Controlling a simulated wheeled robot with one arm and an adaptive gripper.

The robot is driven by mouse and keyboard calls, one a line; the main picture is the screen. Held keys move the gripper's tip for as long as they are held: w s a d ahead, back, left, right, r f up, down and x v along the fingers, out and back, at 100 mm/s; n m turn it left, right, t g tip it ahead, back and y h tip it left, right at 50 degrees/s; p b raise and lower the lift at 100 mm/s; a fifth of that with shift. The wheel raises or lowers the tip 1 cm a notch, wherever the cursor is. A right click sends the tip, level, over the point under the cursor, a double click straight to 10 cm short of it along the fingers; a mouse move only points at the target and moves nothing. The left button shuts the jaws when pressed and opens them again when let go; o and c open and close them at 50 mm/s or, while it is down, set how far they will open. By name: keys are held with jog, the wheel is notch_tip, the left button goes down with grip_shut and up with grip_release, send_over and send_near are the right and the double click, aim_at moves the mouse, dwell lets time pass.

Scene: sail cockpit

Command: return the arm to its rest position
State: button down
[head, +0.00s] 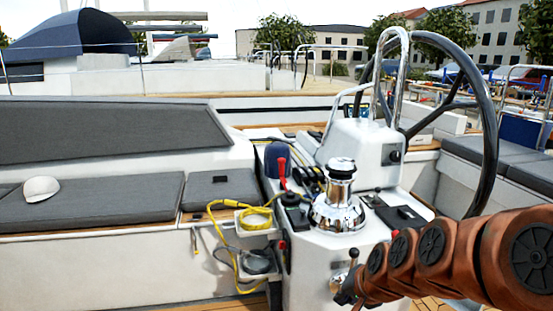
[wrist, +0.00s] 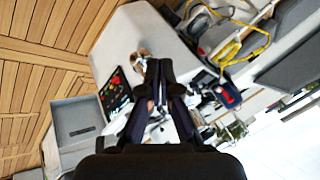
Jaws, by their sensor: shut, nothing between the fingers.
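My arm (head: 440,255), reddish brown with dark round joint caps, reaches in from the lower right of the head view. Its far end is low in front of the white steering console (head: 310,262). My gripper (wrist: 159,68) shows in the wrist view with its dark fingers together, shut and empty. In that view the fingers point toward the console, seen tilted. I cannot tell how near the fingertips are to it. The gripper is hard to make out in the head view.
A chrome winch (head: 338,205) and a large steering wheel (head: 490,130) stand at the console. A yellow rope (head: 238,228) hangs left of it. Grey cushions (head: 110,200) line the left bench, with a white cap (head: 41,189) on them. Wooden deck (wrist: 45,30) is bare in the wrist view.

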jog(key=s+d+r+n+g+h+p, duration=0.1)
jog(key=s+r+n+g+p, duration=0.2)
jog(key=s, duration=1.1)
jog(key=s+d+r+n+g+h+p, duration=0.1)
jog(key=s+r+g+p, duration=0.4)
jog(key=s, duration=0.9)
notch_tip(320, 180, up, 3)
jog(key=d+n+p, duration=0.1)
jog(key=n+p, duration=0.1)
jog(key=shift+s+d+n+h, duration=0.2)
jog(key=shift+s+n+h, duration=0.1)
jog(key=shift+d+f, duration=0.1)
